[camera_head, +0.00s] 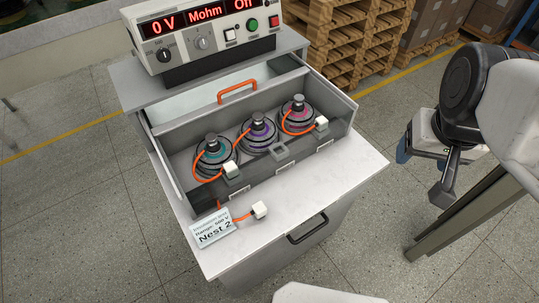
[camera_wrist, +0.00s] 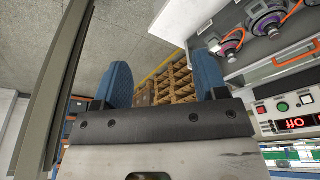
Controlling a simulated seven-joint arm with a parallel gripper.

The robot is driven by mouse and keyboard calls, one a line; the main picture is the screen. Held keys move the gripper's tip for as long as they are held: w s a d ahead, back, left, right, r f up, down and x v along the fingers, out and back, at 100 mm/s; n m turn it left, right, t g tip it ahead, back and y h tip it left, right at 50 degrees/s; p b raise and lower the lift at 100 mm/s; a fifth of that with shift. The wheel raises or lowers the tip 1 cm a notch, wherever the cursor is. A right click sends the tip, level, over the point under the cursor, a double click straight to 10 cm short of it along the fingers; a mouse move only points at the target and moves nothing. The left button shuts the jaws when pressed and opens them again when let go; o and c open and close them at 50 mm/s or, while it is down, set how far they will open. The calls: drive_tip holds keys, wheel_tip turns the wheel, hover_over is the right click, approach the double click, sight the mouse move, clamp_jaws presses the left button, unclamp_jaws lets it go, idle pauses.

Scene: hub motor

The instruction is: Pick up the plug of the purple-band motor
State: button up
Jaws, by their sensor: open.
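The purple-band motor (camera_head: 257,130) sits in the middle of the grey open drawer, between a teal-band motor (camera_head: 214,157) and a magenta-band motor (camera_head: 298,112). White plugs sit at the drawer front before the teal motor (camera_head: 231,170) and the magenta motor (camera_head: 321,122). A third white plug (camera_head: 260,209) lies on the white worktop on an orange cable. I cannot tell for certain which plug belongs to the purple-band motor. My gripper (camera_wrist: 164,70) is open and empty, blue fingers apart. In the head view it is at the right, well away from the drawer, partly hidden.
A grey holder (camera_head: 280,152) before the purple-band motor looks empty. A "Nest 2" card (camera_head: 214,228) lies left of the loose plug. The tester (camera_head: 205,32) stands behind the drawer, reading 0 V, Mohm, Off. An orange handle (camera_head: 237,91) and drawer walls rise around the motors.

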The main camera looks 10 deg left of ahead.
drive_tip(key=n+g, duration=0.3)
drive_tip(key=n, duration=0.6)
hover_over(260, 207)
drive_tip(key=f, duration=2.6)
drive_tip(key=shift+w+d, duration=0.25)
drive_tip(key=shift+d, duration=0.05)
drive_tip(key=shift+s+a+f, duration=0.25)
drive_tip(key=shift+a+f, duration=0.05)
drive_tip(key=shift+f, duration=0.15)
drive_tip(key=shift+f, duration=1.3)
